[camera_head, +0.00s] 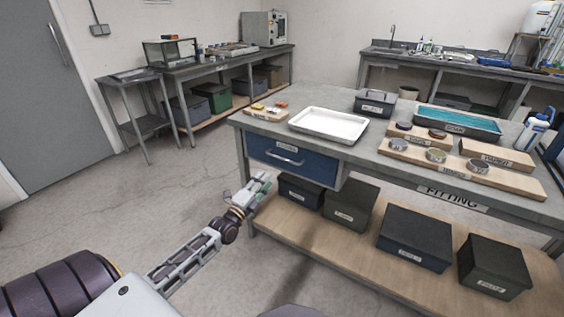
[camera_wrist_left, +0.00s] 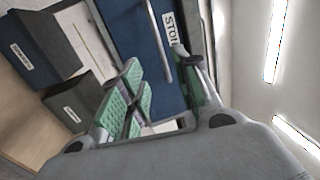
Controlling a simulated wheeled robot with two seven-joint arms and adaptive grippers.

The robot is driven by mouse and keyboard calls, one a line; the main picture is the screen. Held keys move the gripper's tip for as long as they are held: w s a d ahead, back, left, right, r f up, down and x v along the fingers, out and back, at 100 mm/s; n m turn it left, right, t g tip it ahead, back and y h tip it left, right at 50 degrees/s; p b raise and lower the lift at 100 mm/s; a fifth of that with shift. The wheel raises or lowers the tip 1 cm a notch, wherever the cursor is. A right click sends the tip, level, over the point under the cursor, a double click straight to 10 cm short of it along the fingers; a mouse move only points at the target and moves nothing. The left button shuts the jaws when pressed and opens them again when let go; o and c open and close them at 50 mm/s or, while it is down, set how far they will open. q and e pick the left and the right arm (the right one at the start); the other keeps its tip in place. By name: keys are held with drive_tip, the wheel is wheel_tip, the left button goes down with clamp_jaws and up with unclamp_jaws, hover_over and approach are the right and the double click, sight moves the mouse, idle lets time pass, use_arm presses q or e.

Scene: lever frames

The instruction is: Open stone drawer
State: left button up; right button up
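The stone drawer (camera_head: 318,170) is a blue drawer under the left end of the workbench, and its front looks shut. Its pale bar handle (camera_head: 285,155) runs across the front below a small label. In the left wrist view the drawer front (camera_wrist_left: 140,30) carries a label (camera_wrist_left: 170,28) reading "STON", with the handle (camera_wrist_left: 159,50) beside it. My left gripper (camera_head: 258,187) is below and left of the handle, apart from it in the head view. Its green-padded fingers (camera_wrist_left: 162,92) are spread and empty; the handle appears beyond the gap between them. My right gripper is out of view.
The workbench (camera_head: 375,155) holds a white tray (camera_head: 328,124), wooden boards with small round tins, and a teal-lined tray (camera_head: 458,122). Dark boxes (camera_head: 415,237) stand on its lower shelf (camera_head: 340,255), some just beneath the drawer. The floor left of the bench is clear.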

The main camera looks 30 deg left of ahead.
sight(282, 159)
use_arm(q)
drive_tip(key=shift+w, duration=0.15)
drive_tip(key=shift+w+r+b, duration=0.45)
drive_tip(key=shift+w+b, duration=0.2)
drive_tip(key=shift+w, duration=1.55)
drive_tip(key=shift+w+r+b, duration=0.4)
drive_tip(key=shift+w+b, duration=0.2)
drive_tip(key=shift+w, duration=1.6)
drive_tip(key=shift+w+r+b, duration=0.45)
drive_tip(key=shift+w+b, duration=0.2)
drive_tip(key=shift+w, duration=1.55)
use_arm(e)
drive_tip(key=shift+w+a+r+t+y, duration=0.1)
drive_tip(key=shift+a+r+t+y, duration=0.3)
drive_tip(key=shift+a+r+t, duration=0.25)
use_arm(q)
drive_tip(key=shift+c, duration=0.4)
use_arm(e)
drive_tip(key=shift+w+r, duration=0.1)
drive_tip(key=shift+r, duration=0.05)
use_arm(q)
clamp_jaws()
